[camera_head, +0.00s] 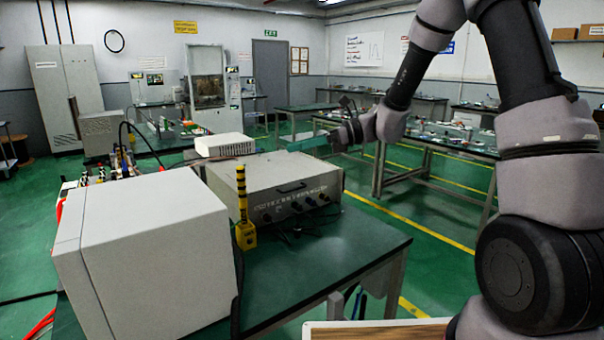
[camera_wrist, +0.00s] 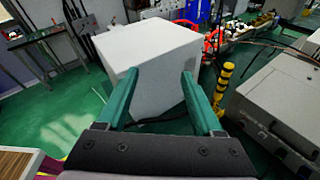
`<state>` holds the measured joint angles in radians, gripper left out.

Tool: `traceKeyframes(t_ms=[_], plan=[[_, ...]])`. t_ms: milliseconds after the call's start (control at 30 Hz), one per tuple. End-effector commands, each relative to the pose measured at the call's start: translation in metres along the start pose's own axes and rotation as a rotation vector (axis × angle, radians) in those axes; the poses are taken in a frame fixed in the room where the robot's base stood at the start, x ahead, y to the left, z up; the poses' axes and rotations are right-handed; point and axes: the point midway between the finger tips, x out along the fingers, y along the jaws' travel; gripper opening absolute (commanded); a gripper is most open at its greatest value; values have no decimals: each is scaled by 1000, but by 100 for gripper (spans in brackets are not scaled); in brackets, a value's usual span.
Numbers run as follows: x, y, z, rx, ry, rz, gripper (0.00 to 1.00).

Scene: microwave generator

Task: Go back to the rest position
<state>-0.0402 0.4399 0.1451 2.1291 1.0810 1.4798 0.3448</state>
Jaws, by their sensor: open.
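My gripper (camera_wrist: 158,104) shows in the wrist view with two green fingers spread apart and nothing between them. In the head view my gripper (camera_head: 312,142) is held at the end of my arm, above and behind the grey instrument box. A large white box (camera_head: 150,250) stands on the green table at the front left. The white box (camera_wrist: 150,60) also shows beyond the fingers in the wrist view. I cannot tell the exact gap between my gripper and it.
A grey instrument box (camera_head: 285,190) with knobs and a yellow-black post (camera_head: 243,210) stand on the green table (camera_head: 350,245). A small white box (camera_head: 224,144) is behind. Other tables (camera_head: 455,148) stand to the right. Green floor (camera_head: 430,240) is clear between the tables.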

Motion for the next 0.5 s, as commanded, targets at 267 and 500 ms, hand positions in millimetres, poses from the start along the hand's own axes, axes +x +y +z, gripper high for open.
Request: traceKeyframes(t_ms=[267,500], plan=[[-67,83,18,-508,367,38,68],[-135,138,16,-916,704,55,68]])
